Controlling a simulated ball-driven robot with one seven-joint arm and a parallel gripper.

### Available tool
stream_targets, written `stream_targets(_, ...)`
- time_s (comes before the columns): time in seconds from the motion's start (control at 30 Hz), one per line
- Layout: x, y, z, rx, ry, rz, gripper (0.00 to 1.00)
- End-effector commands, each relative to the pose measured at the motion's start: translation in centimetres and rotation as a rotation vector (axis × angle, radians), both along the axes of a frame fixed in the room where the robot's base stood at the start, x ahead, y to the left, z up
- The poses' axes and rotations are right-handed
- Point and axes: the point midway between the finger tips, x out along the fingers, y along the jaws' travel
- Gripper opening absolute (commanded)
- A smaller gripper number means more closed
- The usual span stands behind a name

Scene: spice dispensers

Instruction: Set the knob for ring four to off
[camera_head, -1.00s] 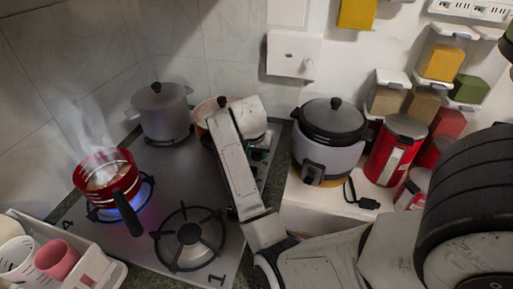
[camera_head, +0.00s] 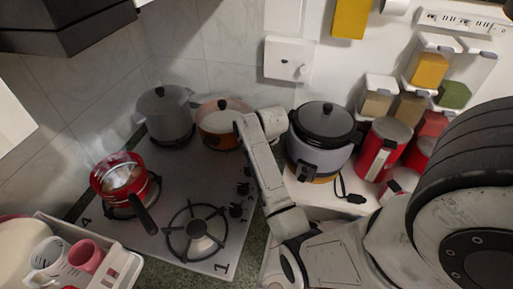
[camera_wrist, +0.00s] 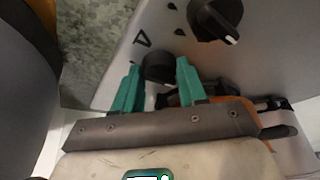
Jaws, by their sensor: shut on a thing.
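My gripper (camera_wrist: 158,80) has green fingertips on both sides of a black knob (camera_wrist: 158,67) in the wrist view and is shut on it. A dark mark, perhaps a 4, is printed beside that knob; the knob's pointer cannot be made out. In the head view my arm hides the gripper and this knob. Ring four (camera_head: 118,212), by the printed 4 at the stove's left corner, bears a red pot (camera_head: 122,178) with a black handle. No flame shows under it.
Another black knob (camera_wrist: 216,18) with a white pointer is close to my gripper. The stove (camera_head: 175,180) also bears a grey pot (camera_head: 165,118) and an orange pot (camera_head: 213,138) at the back. A rice cooker (camera_head: 318,160) stands to the right; a white rack (camera_head: 120,268) is at front left.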

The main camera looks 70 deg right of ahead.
Motion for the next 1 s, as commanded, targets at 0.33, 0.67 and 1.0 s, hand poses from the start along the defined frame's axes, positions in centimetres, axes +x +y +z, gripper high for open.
stream_targets(0.33, 0.13, 0.02, 0.06, 0.000, -0.002, 0.044, 0.11)
stream_targets(0.67, 0.15, 0.02, 0.05, 0.000, -0.003, 0.043, 0.47)
stream_targets(1.0, 0.04, -0.02, 0.01, 0.000, -0.001, 0.040, 0.66)
